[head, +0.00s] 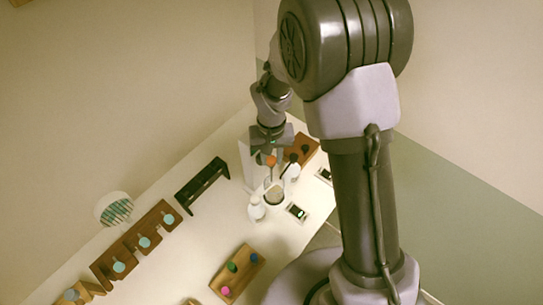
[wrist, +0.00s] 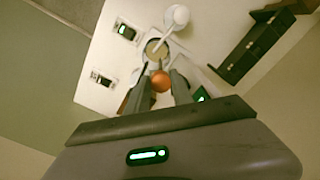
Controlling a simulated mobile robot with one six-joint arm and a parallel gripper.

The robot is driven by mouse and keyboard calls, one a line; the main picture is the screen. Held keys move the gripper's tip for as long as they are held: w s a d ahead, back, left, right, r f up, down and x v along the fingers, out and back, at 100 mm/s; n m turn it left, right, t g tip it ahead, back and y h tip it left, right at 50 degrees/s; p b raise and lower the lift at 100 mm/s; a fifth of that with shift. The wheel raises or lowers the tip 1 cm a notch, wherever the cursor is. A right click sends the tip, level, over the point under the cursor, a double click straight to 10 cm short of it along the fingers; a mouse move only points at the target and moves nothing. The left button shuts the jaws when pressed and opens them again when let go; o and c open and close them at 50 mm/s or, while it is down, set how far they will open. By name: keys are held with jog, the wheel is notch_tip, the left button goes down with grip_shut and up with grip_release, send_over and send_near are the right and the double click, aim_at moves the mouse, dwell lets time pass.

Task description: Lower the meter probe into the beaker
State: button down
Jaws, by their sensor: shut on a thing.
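My gripper (head: 271,156) is shut on the meter probe, which has an orange ball-shaped top (head: 272,161). In the wrist view the orange top (wrist: 160,82) sits between the two grey fingers of my gripper (wrist: 158,76). A thin shaft runs from it towards the beaker. The clear beaker (head: 274,195) stands on the white table just below the probe; it also shows in the wrist view (wrist: 157,48), just beyond the fingertips. The probe looks roughly upright over the beaker. I cannot tell whether its tip is inside the rim.
Two meters with green displays (head: 297,211) (head: 325,176) lie nearby. A black rack (head: 202,183) and a wooden rack with teal-topped bottles (head: 135,242) stand left. A wooden tray (head: 246,281) holds coloured caps.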

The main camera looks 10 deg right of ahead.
notch_tip(320, 180, down, 2)
jog(key=shift+f+b, duration=0.15)
jog(key=shift+b, duration=0.4)
jog(key=shift+r, duration=0.2)
jog(key=c, duration=1.4)
grip_release()
